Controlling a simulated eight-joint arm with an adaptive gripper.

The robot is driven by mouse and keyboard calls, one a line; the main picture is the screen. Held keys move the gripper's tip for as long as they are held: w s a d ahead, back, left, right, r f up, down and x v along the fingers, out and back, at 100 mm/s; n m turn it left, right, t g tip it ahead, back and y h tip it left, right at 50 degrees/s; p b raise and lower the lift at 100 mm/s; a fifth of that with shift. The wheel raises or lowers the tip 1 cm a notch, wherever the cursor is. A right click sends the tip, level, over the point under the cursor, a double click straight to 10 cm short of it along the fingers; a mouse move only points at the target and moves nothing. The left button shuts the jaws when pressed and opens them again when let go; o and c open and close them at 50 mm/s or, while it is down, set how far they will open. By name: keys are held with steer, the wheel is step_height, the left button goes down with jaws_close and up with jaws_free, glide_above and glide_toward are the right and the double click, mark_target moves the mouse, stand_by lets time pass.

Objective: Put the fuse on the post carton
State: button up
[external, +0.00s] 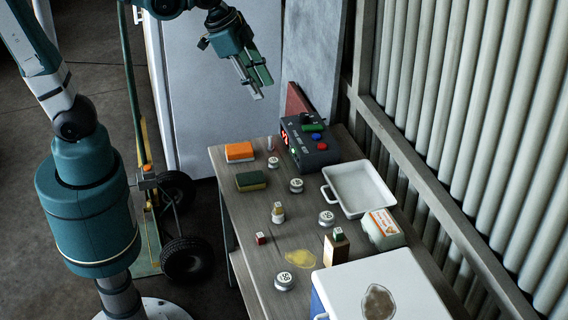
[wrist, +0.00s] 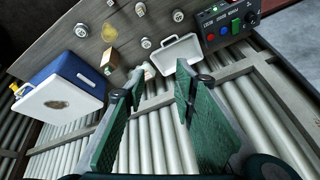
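A small, clear, upright piece (external: 270,144) near the far end of the bench may be the fuse; it is too small to be sure. A brown cardboard box (external: 336,250), which looks like the post carton, stands near the cooler with a small green block (external: 338,234) on top. The box also shows in the wrist view (wrist: 109,57). My gripper (external: 258,91) is high above the bench's far end, apart from everything. In the wrist view its two green fingers (wrist: 158,95) are wide apart with nothing held between them.
A white tray (external: 357,189), a white-and-orange pack (external: 383,229) and a blue-and-white cooler (external: 410,280) line the wall side. A control box (external: 309,140) stands at the far end. Several round weights, sponges (external: 251,181) and small blocks are scattered about. A yellow spill (external: 300,258) marks the bench.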

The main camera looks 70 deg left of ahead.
steer(key=s+a+n+t, duration=0.2)
steer(key=s+a+n, duration=0.4)
steer(key=s+a, duration=0.3)
steer(key=shift+s+y, duration=0.4)
steer(key=shift+s, duration=0.55)
steer(key=shift+f, duration=0.2)
step_height(320, 180, down, 25)
steer(key=b, duration=2.5)
stand_by(2.4)
